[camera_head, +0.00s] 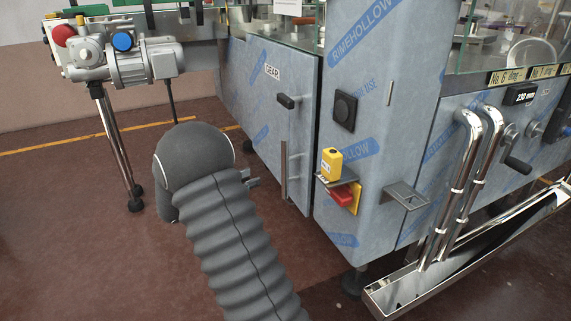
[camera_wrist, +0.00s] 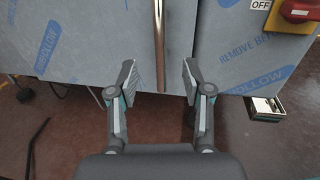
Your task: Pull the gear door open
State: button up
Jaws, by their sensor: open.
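The gear door (camera_head: 262,130) is a grey panel in blue-printed film with a GEAR label, on the machine's left part. It looks closed. A black latch knob (camera_head: 288,101) sits on its upper right. A vertical metal bar handle (camera_head: 284,170) runs down its right edge. In the wrist view the bar (camera_wrist: 159,40) comes down from the top, and its lower end lies between my open fingertips in the picture. My gripper (camera_wrist: 159,80) is open and empty, with a gap on both sides of the bar. In the head view my gripper (camera_head: 252,178) is mostly hidden behind my arm, left of the bar.
Right of the door are a yellow box (camera_head: 331,163), a red switch (camera_head: 342,196) and a metal bracket (camera_head: 402,196). Chrome pipes (camera_head: 468,170) and a long tray (camera_head: 470,250) stand farther right. A motor (camera_head: 140,62) on legs is at left. Red floor before the door is clear.

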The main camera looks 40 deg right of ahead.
aim_at(285, 164)
jog(key=d, duration=1.3)
jog(key=shift+s+d+p, duration=0.25)
jog(key=shift+d+p, duration=0.1)
grip_shut()
